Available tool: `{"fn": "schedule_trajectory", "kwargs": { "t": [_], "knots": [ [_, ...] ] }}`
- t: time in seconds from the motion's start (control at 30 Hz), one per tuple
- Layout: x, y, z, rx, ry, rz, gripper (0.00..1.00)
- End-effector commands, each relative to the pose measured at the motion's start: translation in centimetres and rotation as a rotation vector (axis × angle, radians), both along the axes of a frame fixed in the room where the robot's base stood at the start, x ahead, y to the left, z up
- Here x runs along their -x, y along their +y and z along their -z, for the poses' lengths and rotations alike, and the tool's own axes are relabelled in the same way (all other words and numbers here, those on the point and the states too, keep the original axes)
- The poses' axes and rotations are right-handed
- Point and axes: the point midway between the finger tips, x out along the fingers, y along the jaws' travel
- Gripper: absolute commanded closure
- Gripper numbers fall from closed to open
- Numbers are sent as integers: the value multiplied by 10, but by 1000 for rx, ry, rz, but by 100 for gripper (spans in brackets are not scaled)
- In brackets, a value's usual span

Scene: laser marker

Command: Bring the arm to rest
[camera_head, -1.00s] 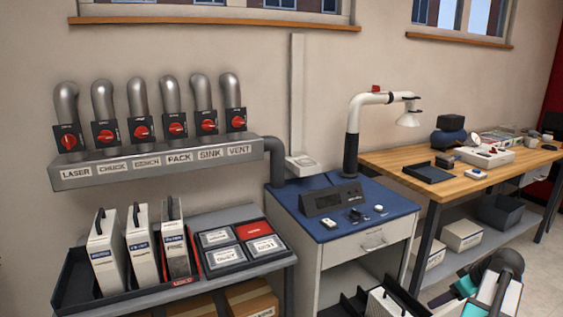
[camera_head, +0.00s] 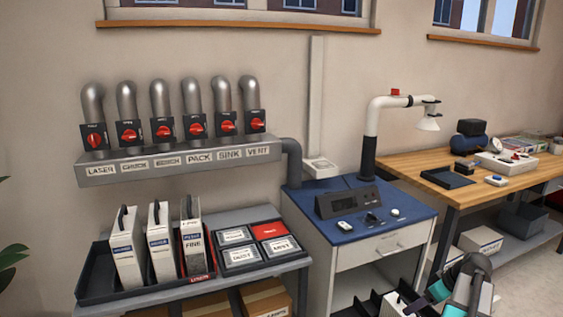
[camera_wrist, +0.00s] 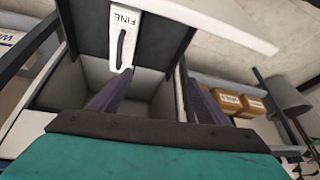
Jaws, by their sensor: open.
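My gripper (camera_head: 466,286) is at the lower right of the head view, in front of the blue-topped cabinet and partly cut off by the frame. In the wrist view my gripper (camera_wrist: 154,72) has its two dark fingers wide apart, and no object is seen clamped between them. Beyond the left fingertip is a white cartridge top (camera_wrist: 123,22) marked FINE, with a black handle slot. It stands at a dark open-topped bin; whether the finger touches it cannot be told. A white cartridge with a dark handle (camera_head: 392,305) shows low in the head view, left of my gripper.
The blue-topped cabinet (camera_head: 340,217) holds a dark control box (camera_head: 347,200). A wooden bench (camera_head: 455,190) stands at right. At left, a shelf carries upright cartridges (camera_head: 160,242) and a tray of labelled panels (camera_head: 240,256). Red-knobbed valves (camera_head: 162,129) line the wall.

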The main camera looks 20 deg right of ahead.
Motion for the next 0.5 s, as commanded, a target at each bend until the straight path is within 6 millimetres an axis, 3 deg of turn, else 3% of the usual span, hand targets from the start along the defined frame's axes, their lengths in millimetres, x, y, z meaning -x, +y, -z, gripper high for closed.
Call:
{"fn": "schedule_trajectory", "kwargs": {
  "t": [0.2, 0.5],
  "knots": [
    [-45, 68, 33, -56, 39, -119, 30],
    [-79, 165, 82, -115, 118, -275, 30]
  ]
}}
